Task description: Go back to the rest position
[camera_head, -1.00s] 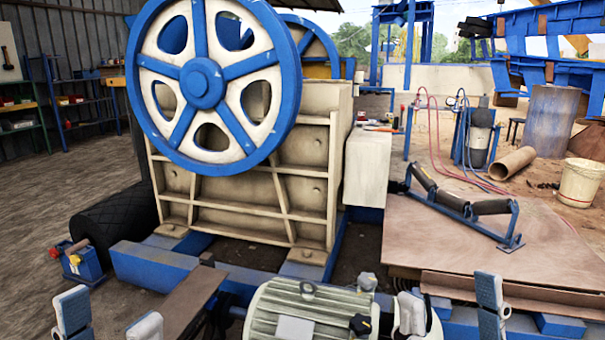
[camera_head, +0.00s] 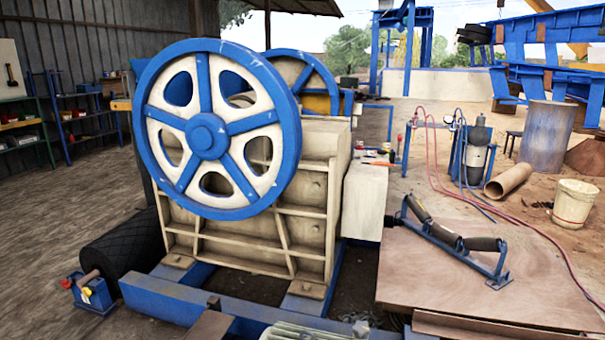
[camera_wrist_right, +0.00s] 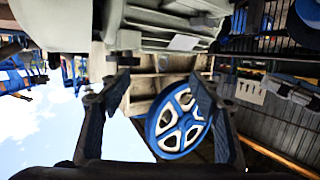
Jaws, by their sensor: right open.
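My right gripper (camera_wrist_right: 160,72) shows in the right wrist view with its two dark fingers spread wide and nothing between them. Beyond the gap are the crusher's cream body (camera_wrist_right: 143,90) and its blue-and-white flywheel (camera_wrist_right: 182,122), apart from the fingers. Neither gripper shows in the head view. I cannot make out my left gripper in either view. The jaw crusher (camera_head: 310,190) stands in the middle of the head view, its flywheel (camera_head: 208,138) on the near side.
The ribbed motor (camera_head: 300,332) barely shows at the bottom edge. A roller frame (camera_head: 452,240) lies on a brown sheet (camera_head: 470,285) at right. Open floor lies at far left.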

